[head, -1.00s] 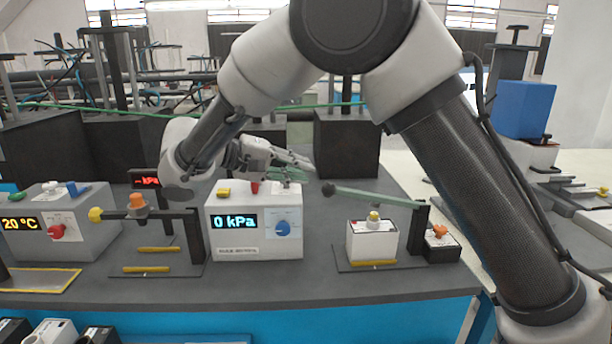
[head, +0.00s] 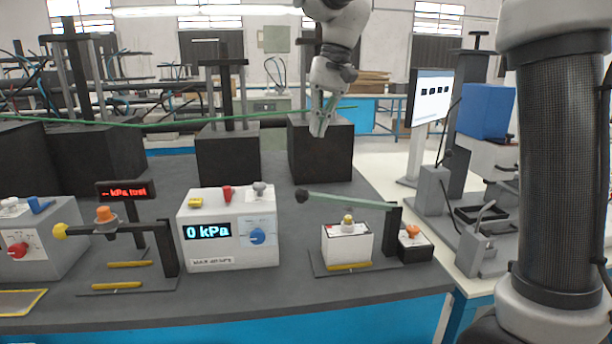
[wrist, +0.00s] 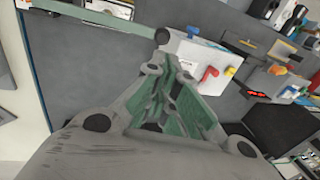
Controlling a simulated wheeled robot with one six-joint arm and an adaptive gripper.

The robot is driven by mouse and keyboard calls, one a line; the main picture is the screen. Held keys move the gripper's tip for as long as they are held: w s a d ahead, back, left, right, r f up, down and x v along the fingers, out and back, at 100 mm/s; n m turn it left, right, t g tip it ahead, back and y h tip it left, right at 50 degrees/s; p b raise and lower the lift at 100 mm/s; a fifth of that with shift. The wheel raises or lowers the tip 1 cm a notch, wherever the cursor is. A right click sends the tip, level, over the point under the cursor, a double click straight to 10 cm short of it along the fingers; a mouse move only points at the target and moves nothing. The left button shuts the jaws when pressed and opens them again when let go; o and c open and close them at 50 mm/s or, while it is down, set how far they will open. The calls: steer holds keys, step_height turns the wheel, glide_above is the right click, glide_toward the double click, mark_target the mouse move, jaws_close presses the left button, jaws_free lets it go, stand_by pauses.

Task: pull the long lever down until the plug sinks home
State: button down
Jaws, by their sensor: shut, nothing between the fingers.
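The long lever (head: 350,201) is a pale green bar. Its black knob (head: 301,196) is at the left end, and the right end meets a black post (head: 394,228). The bar slopes slightly down toward the post. Below it, a plug with a yellowish top (head: 347,223) stands up from a white box (head: 346,244). My gripper (head: 318,133) is shut and empty, pointing down, above the lever in the head view and apart from it. In the wrist view, the lever (wrist: 80,14) and its knob (wrist: 161,36) lie beyond my gripper's fingertips (wrist: 165,62).
A white box reading 0 kPa (head: 208,248) stands left of the lever. A shorter dark lever with a yellow knob (head: 60,231) is farther left. A small box with an orange top (head: 413,232) sits right of the post. Dark blocks (head: 322,160) stand behind.

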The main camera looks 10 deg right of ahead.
glide_above(299, 200)
steer(key=w+d, duration=0.2)
steer(key=w, duration=0.1)
steer(key=d+x, duration=0.1)
steer(key=x, duration=0.7)
steer(key=d+x, duration=0.1)
steer(key=x, duration=0.3)
steer(key=shift+s+d+f, duration=0.15)
steer(key=shift+d+f, duration=0.1)
steer(key=shift+d, duration=0.1)
steer(key=f+h, duration=0.1)
steer(key=f, duration=0.1)
steer(key=a+f+h, duration=0.1)
steer(key=f, duration=0.1)
steer(key=f+h, duration=0.1)
steer(key=f, duration=0.1)
steer(key=shift+a+f, duration=0.2)
steer(key=shift+a, duration=0.2)
steer(key=shift+s, duration=0.1)
